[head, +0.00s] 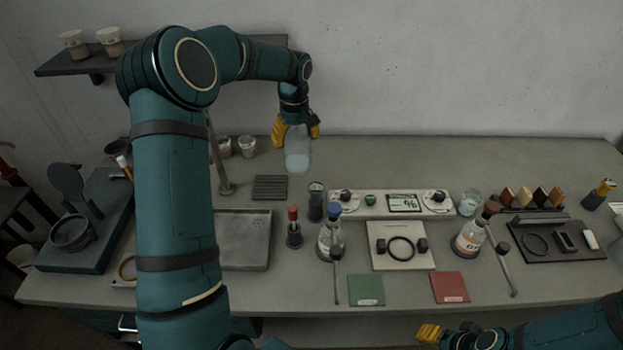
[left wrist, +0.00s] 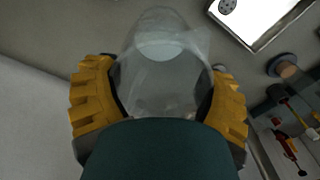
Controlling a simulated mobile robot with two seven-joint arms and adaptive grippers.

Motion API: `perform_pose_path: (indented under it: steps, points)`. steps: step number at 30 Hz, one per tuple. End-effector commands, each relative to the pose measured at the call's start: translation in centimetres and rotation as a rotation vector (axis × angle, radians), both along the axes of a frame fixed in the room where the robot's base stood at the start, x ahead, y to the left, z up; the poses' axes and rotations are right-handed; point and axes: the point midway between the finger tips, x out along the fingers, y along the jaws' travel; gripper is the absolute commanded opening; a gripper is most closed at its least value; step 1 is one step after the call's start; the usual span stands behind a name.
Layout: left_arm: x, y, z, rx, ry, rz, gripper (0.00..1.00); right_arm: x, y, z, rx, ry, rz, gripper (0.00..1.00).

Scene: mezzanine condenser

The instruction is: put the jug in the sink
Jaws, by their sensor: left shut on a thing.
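My left gripper (head: 296,132) is shut on a clear, see-through jug (head: 298,158), near the back edge of the bench. In the left wrist view the jug (left wrist: 165,75) sits between the two yellow fingers of the gripper (left wrist: 160,105). The jug looks held above the bench top. The grey sink (head: 262,240) is a shallow basin, nearer the front and left of the jug; my left arm hides its left part. A bright corner of the sink (left wrist: 265,25) with its drain shows in the left wrist view. My right gripper (head: 430,333) is low at the front edge, its opening unclear.
A tap (head: 226,187) stands behind the sink, and a dark ribbed mat (head: 270,187) lies between jug and sink. Two small cups (head: 247,146) stand left of the jug. A red-topped bottle (head: 294,230) and a blue-topped flask (head: 331,240) stand right of the sink.

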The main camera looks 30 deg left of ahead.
Motion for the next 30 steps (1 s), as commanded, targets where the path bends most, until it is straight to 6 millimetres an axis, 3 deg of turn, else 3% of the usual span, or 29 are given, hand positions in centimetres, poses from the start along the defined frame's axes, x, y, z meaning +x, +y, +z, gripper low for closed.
perform_pose_path:
  steps: [12,23,30]
  points:
    - [-0.1,0.0,-9.5,-0.003,0.005,0.001,0.36,0.0,0.0,0.4,0.0,0.0,0.001,0.47]
    - [0.0,0.0,-12.4,-0.002,0.001,0.001,0.36,0.0,0.0,0.6,0.0,0.0,0.001,0.47]
    - [0.0,0.0,-15.3,-0.002,0.002,0.002,0.36,0.0,0.0,0.8,0.001,-0.001,0.001,0.47]
